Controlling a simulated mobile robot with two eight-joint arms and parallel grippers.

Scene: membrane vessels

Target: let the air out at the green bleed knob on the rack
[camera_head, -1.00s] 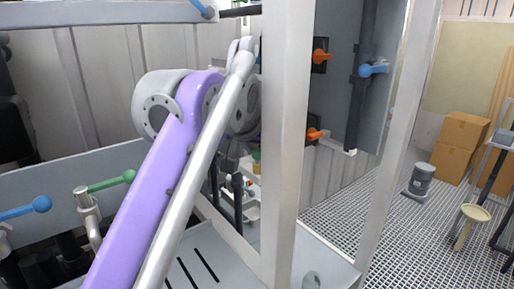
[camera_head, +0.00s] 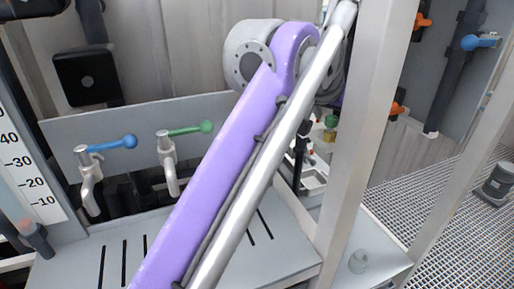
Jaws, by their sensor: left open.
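A small green knob on a brass-coloured body (camera_head: 331,121) shows on the rack, behind my left arm and just left of the pale upright post. A green-handled lever (camera_head: 190,129) also stands on the rack, left of my purple arm link. My left gripper (camera_head: 317,112) is open, near the small green knob and mostly hidden behind my arm links. I cannot tell whether it touches the knob. My right gripper is not in view.
A blue-handled lever (camera_head: 112,143) stands left of the green one. A pale upright post (camera_head: 357,130) rises close to my left wrist. Orange (camera_head: 397,108) and blue (camera_head: 478,42) handles are on the right. A numbered scale (camera_head: 27,170) is at the left. Grating floor (camera_head: 440,210) is open at the right.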

